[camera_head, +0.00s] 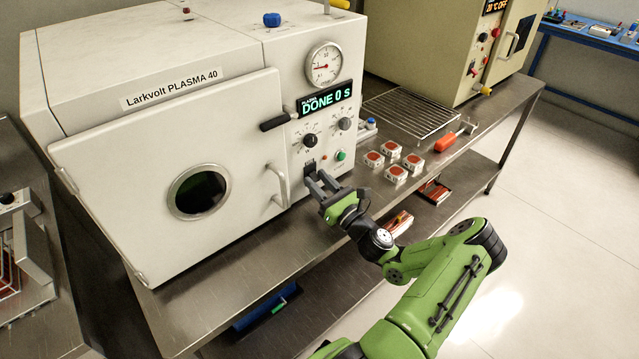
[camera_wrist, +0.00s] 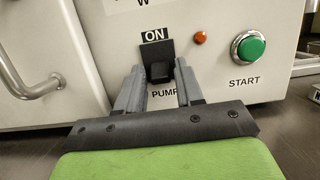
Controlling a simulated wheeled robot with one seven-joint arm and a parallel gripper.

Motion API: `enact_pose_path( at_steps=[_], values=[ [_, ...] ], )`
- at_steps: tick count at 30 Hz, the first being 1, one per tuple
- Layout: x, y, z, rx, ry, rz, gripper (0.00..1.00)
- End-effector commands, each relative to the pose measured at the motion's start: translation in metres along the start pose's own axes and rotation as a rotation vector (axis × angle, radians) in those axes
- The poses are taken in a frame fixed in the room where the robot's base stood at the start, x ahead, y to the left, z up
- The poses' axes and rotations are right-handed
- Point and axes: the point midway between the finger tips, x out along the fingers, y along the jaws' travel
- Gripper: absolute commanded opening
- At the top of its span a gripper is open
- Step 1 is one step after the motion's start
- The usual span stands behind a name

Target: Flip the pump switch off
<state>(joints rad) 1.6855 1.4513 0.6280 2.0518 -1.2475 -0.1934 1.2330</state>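The pump switch (camera_wrist: 158,68) is a black rocker on the front panel of the white plasma machine (camera_head: 160,170), with an "ON" label above it and "PUMP" below. In the head view the switch (camera_head: 309,167) sits low on the panel, left of the green start button. My gripper (camera_head: 318,184) is in front of it. In the wrist view my gripper (camera_wrist: 160,82) has its two grey fingers apart, one to each side of the switch's lower part. Nothing is held between them. Whether the fingertips touch the panel cannot be told.
A red lamp (camera_wrist: 200,38) and the green START button (camera_wrist: 249,46) are right of the switch. The door handle (camera_head: 279,186) is to the left. Several small white boxes with red tops and a red-handled tool (camera_head: 447,143) lie on the metal bench to the right. The display reads "DONE 0 s".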

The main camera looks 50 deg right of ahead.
Motion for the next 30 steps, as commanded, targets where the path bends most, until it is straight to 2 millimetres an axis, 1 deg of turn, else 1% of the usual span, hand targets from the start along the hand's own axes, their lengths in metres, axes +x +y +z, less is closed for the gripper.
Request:
enact_pose_path(
  at_steps=[1, 2, 10, 13, 14, 17, 24, 27, 30],
  values=[
    [0.0, 0.0, 0.0, 0.0, 0.0, 0.0, 0.45],
    [0.0, 0.0, 0.0, 0.0, 0.0, 0.0, 0.49],
    [-0.001, 0.0, 0.0, 0.0, 0.0, -0.001, 0.49],
    [-0.011, -0.001, 0.0, 0.001, 0.002, -0.002, 0.49],
    [-0.017, -0.001, 0.0, 0.002, 0.003, -0.004, 0.49],
    [-0.042, -0.002, 0.001, 0.004, 0.003, -0.007, 0.49],
    [-0.111, -0.001, 0.001, 0.003, 0.002, -0.007, 0.49],
    [-0.134, -0.001, 0.001, 0.001, 0.0, -0.005, 0.49],
    [-0.15, -0.001, 0.001, 0.0, 0.0, -0.004, 0.49]
  ],
)
